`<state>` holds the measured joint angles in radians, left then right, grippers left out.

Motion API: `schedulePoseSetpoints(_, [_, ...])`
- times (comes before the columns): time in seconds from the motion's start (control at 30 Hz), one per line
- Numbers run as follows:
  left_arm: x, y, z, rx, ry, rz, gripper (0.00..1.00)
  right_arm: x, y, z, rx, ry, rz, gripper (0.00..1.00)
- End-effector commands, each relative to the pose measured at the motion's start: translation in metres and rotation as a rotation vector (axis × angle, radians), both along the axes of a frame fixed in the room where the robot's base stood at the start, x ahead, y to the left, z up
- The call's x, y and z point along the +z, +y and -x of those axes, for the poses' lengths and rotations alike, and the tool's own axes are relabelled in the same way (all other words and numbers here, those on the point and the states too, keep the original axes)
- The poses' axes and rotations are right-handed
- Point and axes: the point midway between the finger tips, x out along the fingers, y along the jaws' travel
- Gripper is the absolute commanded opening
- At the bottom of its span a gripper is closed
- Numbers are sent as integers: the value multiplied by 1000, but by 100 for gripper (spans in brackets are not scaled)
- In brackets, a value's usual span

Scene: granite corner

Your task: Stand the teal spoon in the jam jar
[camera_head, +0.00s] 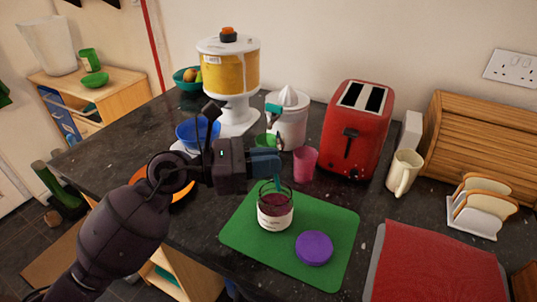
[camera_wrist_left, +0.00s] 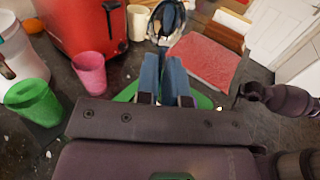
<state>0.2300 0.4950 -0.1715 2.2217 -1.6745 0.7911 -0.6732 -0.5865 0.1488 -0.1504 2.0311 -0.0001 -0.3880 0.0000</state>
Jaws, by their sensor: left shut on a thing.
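The jam jar (camera_head: 275,212), clear glass with dark red jam and a pale label, stands upright and open on the green mat (camera_head: 336,222). My left gripper (camera_head: 278,163) is just above and behind the jar, its blue fingers shut on the teal spoon (camera_head: 278,183). The spoon points down from the fingertips at the jar's mouth; I cannot tell how deep its lower end is. In the left wrist view the gripper (camera_wrist_left: 165,85) has its fingers close together, with the glass jar (camera_wrist_left: 168,18) beyond them. The purple lid (camera_head: 314,248) lies on the mat. My right gripper is not seen.
A pink cup (camera_head: 305,164) and a green cup (camera_head: 266,141) stand behind the gripper. A juicer (camera_head: 288,122), a red toaster (camera_head: 358,130) and a cream mug (camera_head: 403,173) are farther back. A red board (camera_head: 437,262) lies right of the mat.

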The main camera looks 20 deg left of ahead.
Motion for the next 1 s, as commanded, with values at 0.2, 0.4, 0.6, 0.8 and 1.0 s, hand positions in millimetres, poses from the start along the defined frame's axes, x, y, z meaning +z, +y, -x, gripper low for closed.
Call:
schedulePoseSetpoints(0.2, [-18, 0, 0, 0, 4, 0, 0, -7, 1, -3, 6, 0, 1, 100])
schedulePoseSetpoints(0.4, [-31, 0, 0, 0, 5, -1, 0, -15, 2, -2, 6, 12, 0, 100])
schedulePoseSetpoints(0.6, [-43, 0, 0, 0, 5, -1, 0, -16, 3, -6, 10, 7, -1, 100])
schedulePoseSetpoints(0.8, [-51, 0, 0, 0, 3, 0, 0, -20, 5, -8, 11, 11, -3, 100])
schedulePoseSetpoints(1.0, [-54, 0, 0, 0, 2, 1, 0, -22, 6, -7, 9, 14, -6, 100])
